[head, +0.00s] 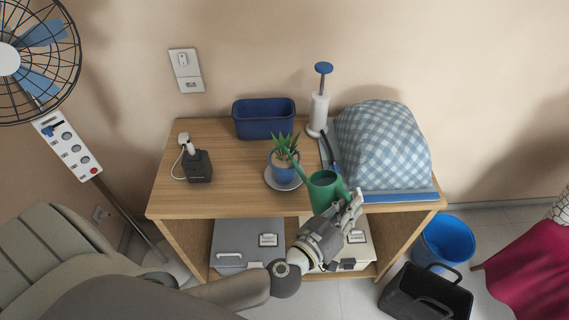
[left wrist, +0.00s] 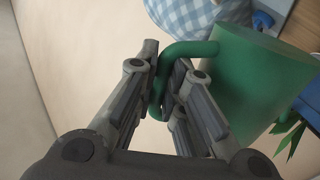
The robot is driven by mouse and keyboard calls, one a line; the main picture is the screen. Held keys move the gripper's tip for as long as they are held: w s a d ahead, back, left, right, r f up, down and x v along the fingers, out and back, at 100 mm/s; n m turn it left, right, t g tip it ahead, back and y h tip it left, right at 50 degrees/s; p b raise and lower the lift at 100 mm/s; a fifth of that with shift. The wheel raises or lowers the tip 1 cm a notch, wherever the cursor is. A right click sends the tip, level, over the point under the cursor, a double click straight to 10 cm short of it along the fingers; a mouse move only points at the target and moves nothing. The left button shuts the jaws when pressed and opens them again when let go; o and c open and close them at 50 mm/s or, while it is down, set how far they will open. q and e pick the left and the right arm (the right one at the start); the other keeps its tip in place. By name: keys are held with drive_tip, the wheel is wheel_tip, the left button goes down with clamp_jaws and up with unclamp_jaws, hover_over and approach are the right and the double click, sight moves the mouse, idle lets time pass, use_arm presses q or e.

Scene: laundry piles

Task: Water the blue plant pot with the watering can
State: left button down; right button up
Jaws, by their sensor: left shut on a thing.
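The green watering can (head: 325,192) is held by its handle in my left gripper (head: 350,213), at the front edge of the wooden cabinet. In the left wrist view my left gripper (left wrist: 165,85) is shut on the green handle, and the can's body (left wrist: 245,85) fills the right side. The blue plant pot (head: 285,168) stands on a white saucer (head: 275,181) with a spiky green plant (head: 285,146) in it. The can's spout points toward the plant, close to it. Whether any water comes out cannot be seen. My right gripper is not in view.
The wooden cabinet top (head: 232,172) also holds a dark blue planter (head: 264,121), a white pump bottle (head: 319,112), a black power block (head: 198,168) and a checked cloth-covered bundle (head: 382,148). A fan (head: 62,120) stands left; a blue bucket (head: 445,241) and black basket (head: 425,295) are right.

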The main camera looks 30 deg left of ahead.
sight(350, 198)
use_arm(q)
drive_tip(key=shift+r, duration=0.1)
drive_tip(key=shift+r+n+p, duration=0.3)
drive_tip(key=shift+r+p, duration=0.55)
drive_tip(key=shift+p, duration=0.5)
drive_tip(key=shift+r+p, duration=0.35)
drive_tip(key=shift+p, duration=0.1)
drive_tip(key=shift+w+a+r+n+p, duration=0.15)
drive_tip(key=shift+r+n+p, duration=0.3)
drive_tip(key=shift+p, duration=0.45)
drive_tip(key=shift+r, duration=0.15)
idle(0.5)
drive_tip(key=shift+a+r+n+p, duration=0.2)
drive_tip(key=shift+r+p, duration=0.55)
drive_tip(key=shift+p, duration=0.5)
idle(0.5)
